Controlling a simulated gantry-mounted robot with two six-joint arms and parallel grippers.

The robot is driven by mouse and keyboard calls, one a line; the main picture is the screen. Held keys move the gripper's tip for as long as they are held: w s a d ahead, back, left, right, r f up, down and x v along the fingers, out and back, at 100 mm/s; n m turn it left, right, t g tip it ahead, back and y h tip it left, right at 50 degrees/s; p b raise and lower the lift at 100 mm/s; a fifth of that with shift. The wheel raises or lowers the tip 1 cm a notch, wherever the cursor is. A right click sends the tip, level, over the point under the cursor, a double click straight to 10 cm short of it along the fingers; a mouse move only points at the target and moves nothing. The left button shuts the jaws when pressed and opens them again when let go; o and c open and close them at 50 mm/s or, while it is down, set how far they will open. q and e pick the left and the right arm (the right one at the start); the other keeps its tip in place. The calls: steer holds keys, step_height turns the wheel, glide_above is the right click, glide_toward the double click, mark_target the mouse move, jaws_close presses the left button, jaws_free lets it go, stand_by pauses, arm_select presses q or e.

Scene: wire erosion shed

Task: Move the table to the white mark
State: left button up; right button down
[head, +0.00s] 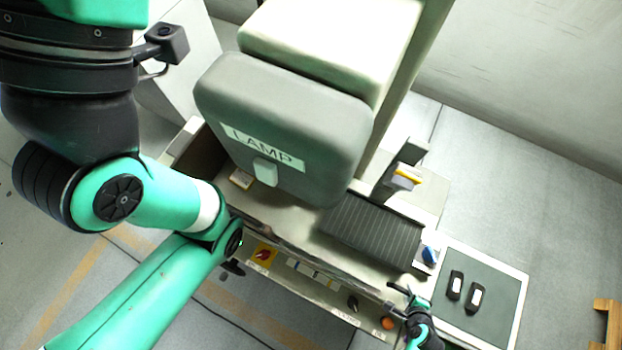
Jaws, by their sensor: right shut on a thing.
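The table appears to be the machine's pale worktable (300,218), with a dark ribbed plate (370,232) on its right half. Below its front edge, the front panel carries a row of small coloured marks (313,274), some whitish; which is the white mark is too small to tell. My right gripper (408,298) is at the right end of this panel, shut on a small dark part there, mostly hidden by the fingers. My left arm crosses the left side, covering part of the machine's left end; its gripper is out of view.
A grey head labelled LAMP (285,130) overhangs the worktable and hides its back. An orange button (388,323) and dark knob (352,302) sit near my right gripper. Right of it, a dark-topped tray (500,268) holds two black pieces.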

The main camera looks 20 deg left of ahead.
steer(key=shift+a, duration=0.5)
stand_by(0.5)
jaws_free()
steer(key=shift+w, duration=0.1)
step_height(320, 180, up, 6)
steer(key=p, duration=0.6)
steer(key=shift+r, duration=0.15)
steer(key=shift+r+p, duration=0.8)
steer(key=shift+r, duration=0.15)
steer(key=shift+f, duration=0.1)
